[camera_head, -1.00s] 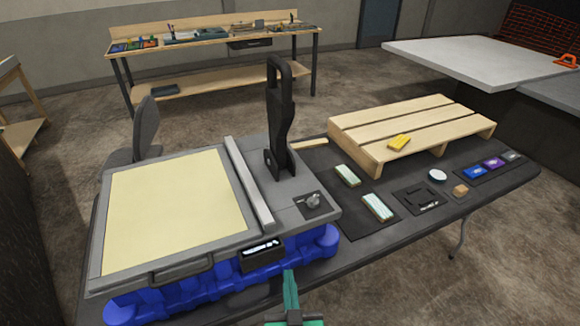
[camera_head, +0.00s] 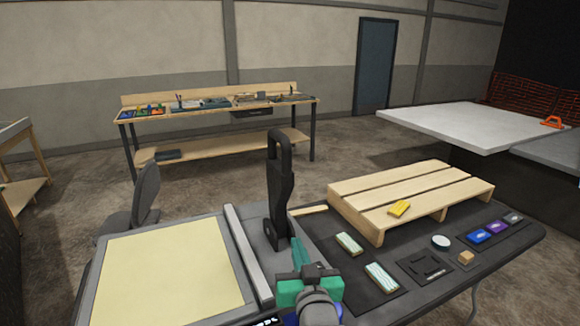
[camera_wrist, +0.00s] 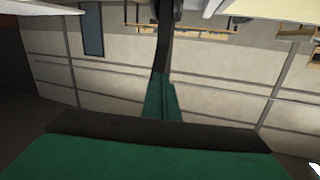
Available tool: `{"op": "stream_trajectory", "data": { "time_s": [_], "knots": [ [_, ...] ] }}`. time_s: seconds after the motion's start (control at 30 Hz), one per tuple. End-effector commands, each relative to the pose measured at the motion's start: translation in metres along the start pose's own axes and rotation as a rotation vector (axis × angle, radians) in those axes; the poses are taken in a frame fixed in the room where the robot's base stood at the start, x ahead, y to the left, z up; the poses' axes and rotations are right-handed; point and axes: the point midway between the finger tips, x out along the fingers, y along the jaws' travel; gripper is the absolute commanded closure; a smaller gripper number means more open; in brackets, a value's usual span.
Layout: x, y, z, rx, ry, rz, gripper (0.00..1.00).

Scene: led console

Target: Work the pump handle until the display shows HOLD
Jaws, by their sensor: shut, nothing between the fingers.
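The black pump handle (camera_head: 280,190) stands upright on the grey console (camera_head: 205,290), right of the pale yellow panel, with a loop grip at its top. My teal gripper (camera_head: 298,245) is shut and empty, just right of the handle's lower part in the head view. In the wrist view the shut fingers (camera_wrist: 161,98) point toward a dark upright bar (camera_wrist: 163,50), which looks like the handle. I cannot tell whether they touch. The display (camera_head: 267,321) is mostly cut off by the bottom edge, and its text cannot be read.
A dark chair (camera_head: 146,195) stands behind the console. Space above the table looks clear.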

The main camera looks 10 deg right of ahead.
Motion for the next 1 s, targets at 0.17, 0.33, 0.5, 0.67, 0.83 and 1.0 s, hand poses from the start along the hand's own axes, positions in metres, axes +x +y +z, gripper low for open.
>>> {"op": "stream_trajectory", "data": {
  "time_s": [0.17, 0.33, 0.5, 0.67, 0.83, 1.0],
  "knots": [
    [0.006, 0.004, -0.056, -0.019, 0.023, -0.018, 1.00],
    [0.006, 0.005, -0.103, -0.041, 0.035, -0.037, 1.00],
    [0.002, 0.005, -0.138, -0.060, 0.044, -0.052, 1.00],
    [-0.001, 0.005, -0.155, -0.071, 0.046, -0.059, 1.00],
    [-0.001, 0.005, -0.159, -0.073, 0.045, -0.061, 1.00],
    [-0.001, 0.005, -0.159, -0.073, 0.045, -0.062, 1.00]
  ]
}}
